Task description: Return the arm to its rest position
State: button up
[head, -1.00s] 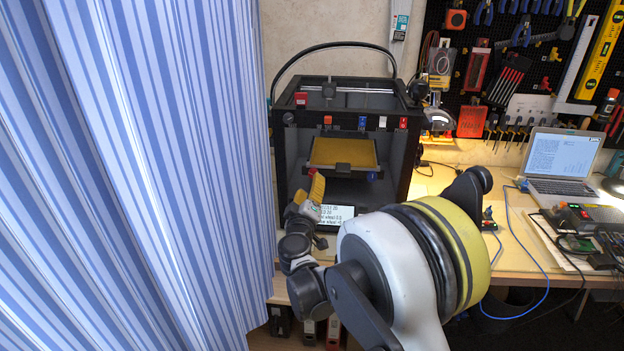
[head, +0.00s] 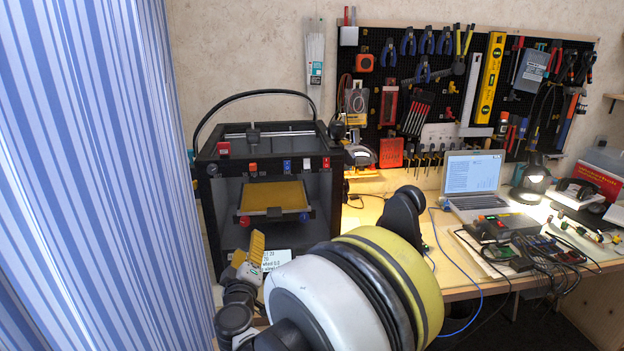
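My arm fills the lower middle of the head view, with a large white, black and yellow joint (head: 395,275) closest to the camera. Its smaller dark links lie at the lower left. My gripper (head: 252,258), with yellow and pale parts, shows small just in front of the printer's lower front. The big joint partly covers that area. I cannot tell whether the fingers are open or shut, and I see no object clearly held in them.
A black 3D printer (head: 325,190) with a yellow bed (head: 274,196) stands behind my gripper. A blue striped curtain (head: 110,150) hangs close at left. The workbench (head: 480,292) holds a laptop (head: 470,175), a lit lamp (head: 533,180) and cabled electronics. A tool pegboard (head: 440,100) hangs behind.

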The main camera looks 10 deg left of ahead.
jog(key=w+d+r+m+g+h, duration=0.1)
jog(key=d+r+m+h, duration=0.15)
jog(key=d, duration=0.65)
jog(key=d+r+m+g+h, duration=0.15)
jog(key=d+r, duration=0.25)
jog(key=d, duration=0.4)
jog(key=s+d+r+m+g+h, duration=0.1)
jog(key=s+d+m, duration=0.15)
jog(key=d, duration=0.55)
jog(key=s+d+r+m+g+h, duration=0.15)
jog(key=s+d, duration=0.25)
jog(key=d, duration=0.4)
jog(key=s+d+f+m+g+y, duration=0.1)
jog(key=s+d+f+m+g, duration=0.1)
jog(key=s, duration=1)
jog(key=s+d+f+m+g+y, duration=0.2)
jog(key=s+d, duration=0.5)
jog(key=s, duration=0.5)
notch_tip(320, 180, down, 2)
jog(key=shift+s+d+f+g, duration=0.15)
jog(key=shift+d+f+g, duration=0.1)
jog(key=shift+g, duration=0.45)
